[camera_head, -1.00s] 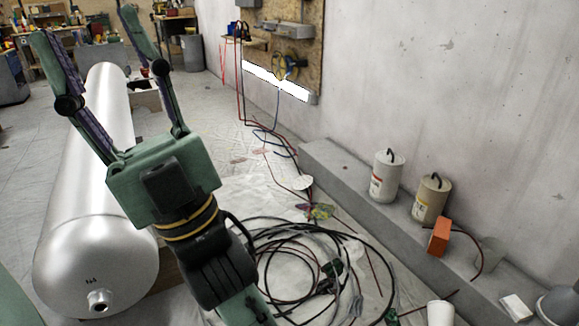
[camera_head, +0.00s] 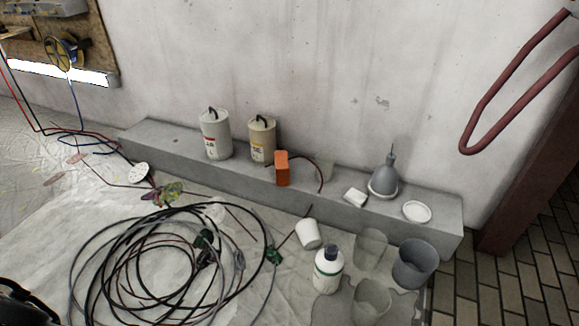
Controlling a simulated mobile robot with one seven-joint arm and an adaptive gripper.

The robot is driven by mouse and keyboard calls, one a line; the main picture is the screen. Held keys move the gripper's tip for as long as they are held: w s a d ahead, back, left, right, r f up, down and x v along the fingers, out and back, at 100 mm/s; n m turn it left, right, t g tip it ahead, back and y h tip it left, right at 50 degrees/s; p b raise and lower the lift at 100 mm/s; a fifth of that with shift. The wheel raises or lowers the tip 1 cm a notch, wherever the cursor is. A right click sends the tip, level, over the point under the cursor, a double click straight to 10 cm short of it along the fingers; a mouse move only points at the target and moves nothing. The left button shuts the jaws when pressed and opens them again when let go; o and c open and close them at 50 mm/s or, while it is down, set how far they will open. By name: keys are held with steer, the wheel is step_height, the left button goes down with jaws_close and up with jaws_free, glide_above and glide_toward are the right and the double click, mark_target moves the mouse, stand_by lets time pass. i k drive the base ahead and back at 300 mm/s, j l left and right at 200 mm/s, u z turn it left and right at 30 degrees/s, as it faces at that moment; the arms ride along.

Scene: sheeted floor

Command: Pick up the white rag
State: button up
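A small white folded-looking piece (camera_head: 355,196) lies on the grey ledge (camera_head: 150,140), between an orange box and a grey funnel-shaped vessel. It may be the white rag, but it is too small to tell cloth from a block. My gripper is out of the current view. Only a dark part of my arm shows at the lower left corner.
On the ledge stand two canisters (camera_head: 215,135), the orange box (camera_head: 282,168), the grey vessel (camera_head: 384,178) and a white dish (camera_head: 417,211). Coiled cables (camera_head: 150,265), a white cup (camera_head: 308,233), a bottle (camera_head: 328,270) and a grey bucket (camera_head: 413,262) occupy the sheeted floor before it.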

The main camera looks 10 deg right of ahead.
mark_target(356, 197)
steer(key=i+z, duration=0.1)
steer(key=z, duration=0.8)
steer(key=i+j+z, duration=0.25)
steer(key=z, duration=0.25)
steer(key=i+j+z, duration=0.2)
steer(key=j+z, duration=0.3)
steer(key=i+j+z, duration=0.1)
steer(key=j, duration=0.3)
steer(key=i+j+z, duration=0.1)
steer(key=j, duration=0.3)
steer(key=i+j+z, duration=0.1)
steer(key=j, duration=0.7)
steer(key=i+j, duration=0.15)
steer(key=j, duration=0.2)
